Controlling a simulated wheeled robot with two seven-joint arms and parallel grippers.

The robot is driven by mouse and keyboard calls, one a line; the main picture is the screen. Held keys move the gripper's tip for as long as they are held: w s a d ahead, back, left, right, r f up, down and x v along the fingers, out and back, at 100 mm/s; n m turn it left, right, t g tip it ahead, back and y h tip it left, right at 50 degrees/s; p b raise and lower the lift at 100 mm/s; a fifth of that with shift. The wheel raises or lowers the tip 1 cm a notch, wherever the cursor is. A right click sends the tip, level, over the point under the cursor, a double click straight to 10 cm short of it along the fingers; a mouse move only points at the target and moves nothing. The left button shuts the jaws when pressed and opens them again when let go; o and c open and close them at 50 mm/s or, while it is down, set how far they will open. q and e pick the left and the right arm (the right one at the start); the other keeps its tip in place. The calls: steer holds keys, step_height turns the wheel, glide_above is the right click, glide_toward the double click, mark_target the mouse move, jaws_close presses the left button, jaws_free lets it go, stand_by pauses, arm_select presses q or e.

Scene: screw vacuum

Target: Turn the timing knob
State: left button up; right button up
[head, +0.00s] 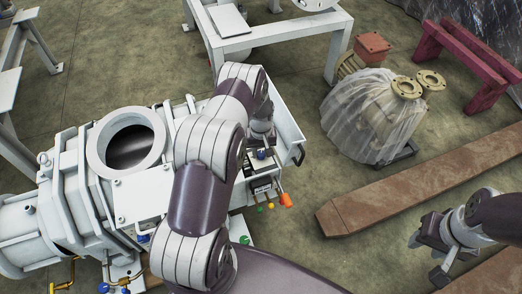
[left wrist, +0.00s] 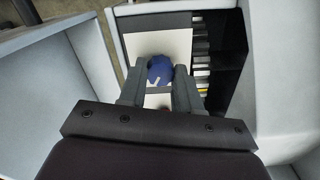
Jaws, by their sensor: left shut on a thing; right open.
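The timing knob is a round blue knob with a white mark (left wrist: 160,70) on a pale panel inside an open box. In the left wrist view my left gripper (left wrist: 160,82) has its two fingers on either side of the knob, shut on it. In the head view the blue knob (head: 261,154) shows small below my left gripper (head: 262,145), which reaches down into the box. Part of the panel is hidden by my arm. My right gripper (head: 437,250) is open and empty at the lower right, over the floor, far from the knob.
The white vacuum machine (head: 75,190) with a round open port stands at the left. An open box lid (head: 288,130) stands right of the panel. An orange knob (head: 286,200) sits below it. Rusty beams (head: 430,175) and a plastic-wrapped part (head: 365,120) lie on the floor at right.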

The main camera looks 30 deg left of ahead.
mark_target(261, 154)
arm_select(q)
steer(key=o, duration=1.1)
steer(key=shift+c, duration=0.2)
step_height(261, 154, up, 13)
steer(key=p, duration=0.4)
steer(key=shift+f, duration=0.15)
steer(key=s+d+r+m+t, duration=0.1)
steer(key=s+d+r+m, duration=0.2)
steer(key=s+d+r, duration=0.45)
steer(key=s+d+r+m, duration=0.4)
steer(key=s+r, duration=0.5)
steer(key=s, duration=0.4)
step_height(261, 154, up, 27)
steer(key=p, duration=2.5)
steer(key=shift+w+d+f+p, duration=0.2)
steer(key=shift+w+d+p, duration=0.05)
steer(key=shift+d+p, duration=0.1)
